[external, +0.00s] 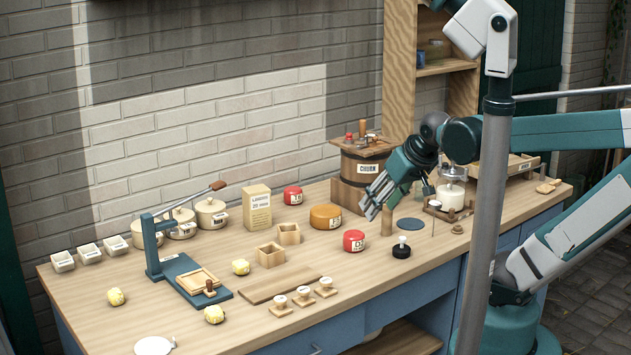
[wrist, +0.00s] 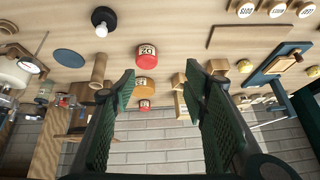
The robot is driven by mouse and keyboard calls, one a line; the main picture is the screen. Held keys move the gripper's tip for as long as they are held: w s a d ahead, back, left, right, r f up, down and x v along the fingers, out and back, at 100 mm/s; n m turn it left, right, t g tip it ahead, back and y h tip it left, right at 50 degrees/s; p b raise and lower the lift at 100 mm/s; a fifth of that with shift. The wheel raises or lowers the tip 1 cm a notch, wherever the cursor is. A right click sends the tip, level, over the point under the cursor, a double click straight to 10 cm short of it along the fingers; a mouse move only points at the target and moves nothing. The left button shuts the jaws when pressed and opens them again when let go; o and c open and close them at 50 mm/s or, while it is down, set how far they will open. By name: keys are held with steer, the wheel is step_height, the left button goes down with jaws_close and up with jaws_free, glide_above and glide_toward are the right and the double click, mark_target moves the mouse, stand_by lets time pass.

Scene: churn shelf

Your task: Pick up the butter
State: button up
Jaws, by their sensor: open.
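Several small pale-yellow lumps that look like butter lie on the wooden bench. One lump (external: 116,297) is at the left. A second lump (external: 214,314) is in front of the blue press base, and a third lump (external: 240,267) is to the right of the press. In the wrist view, two yellow lumps show at the upper right, one (wrist: 245,66) nearer the middle and one (wrist: 313,71) at the edge. My gripper (external: 374,202) is open and empty above the bench at the right, well away from the lumps. Its green fingers (wrist: 160,88) stand wide apart in the wrist view.
Between my gripper and the lumps stand a red tin (external: 354,241), an orange round (external: 325,216), wooden boxes (external: 270,255) and a board (external: 281,289). The lever press (external: 151,245) rises at the left. The churn (external: 366,168) and a glass jar (external: 450,193) are near my arm.

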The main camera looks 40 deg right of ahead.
steer(key=w+a+r+m+g+y+p, duration=0.1)
steer(key=w+a+r+m+g+p, duration=0.2)
steer(key=w+a, duration=0.5)
steer(key=m+g+h+p, duration=0.1)
steer(key=m+g+p, duration=0.3)
steer(key=m+p, duration=0.85)
glide_above(214, 308)
steer(key=b, duration=0.3)
steer(key=f, duration=0.4)
steer(key=f+m, duration=0.1)
steer(key=f, duration=0.3)
steer(key=f+m, duration=0.1)
steer(key=f, duration=0.3)
steer(key=shift+w+d+f, duration=0.1)
steer(key=shift+w+d, duration=0.05)
steer(key=shift+d, duration=0.15)
steer(key=shift+a+f, duration=0.2)
steer(key=shift+f, duration=1.3)
